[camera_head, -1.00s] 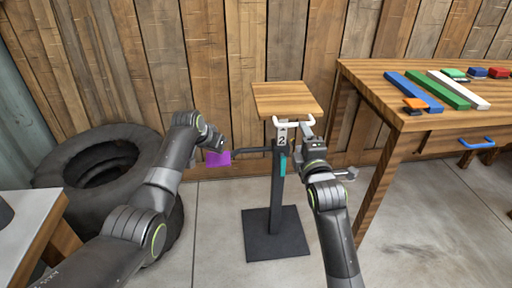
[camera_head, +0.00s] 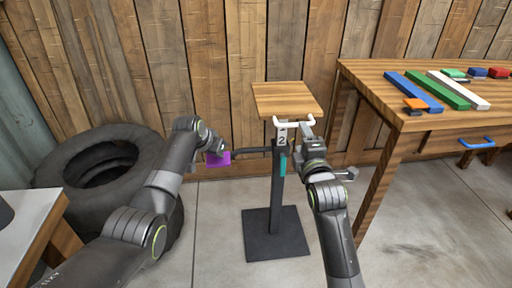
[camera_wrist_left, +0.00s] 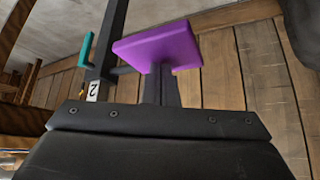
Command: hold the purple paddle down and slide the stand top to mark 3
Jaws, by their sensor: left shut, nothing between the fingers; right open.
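The purple paddle (camera_head: 218,159) sits on a dark bar left of the stand post (camera_head: 276,190). My left gripper (camera_head: 220,150) is shut and empty, with its tips at the paddle; in the left wrist view the paddle (camera_wrist_left: 158,46) shows at the fingertips, though I cannot tell whether they press on it. The wooden stand top (camera_head: 286,98) has a white handle (camera_head: 294,123) at its front. A label reading 2 (camera_head: 282,139) shows below it, above a teal piece (camera_head: 283,165). My right gripper (camera_head: 305,136) is open close to the handle's right end; its fingertips are partly hidden.
A wooden table (camera_head: 384,88) with coloured bars and blocks stands at the right. A black tyre (camera_head: 100,165) lies at the left, behind my left arm. A grey-topped table (camera_head: 30,220) is at the left front. The concrete floor around the stand's base (camera_head: 275,237) is clear.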

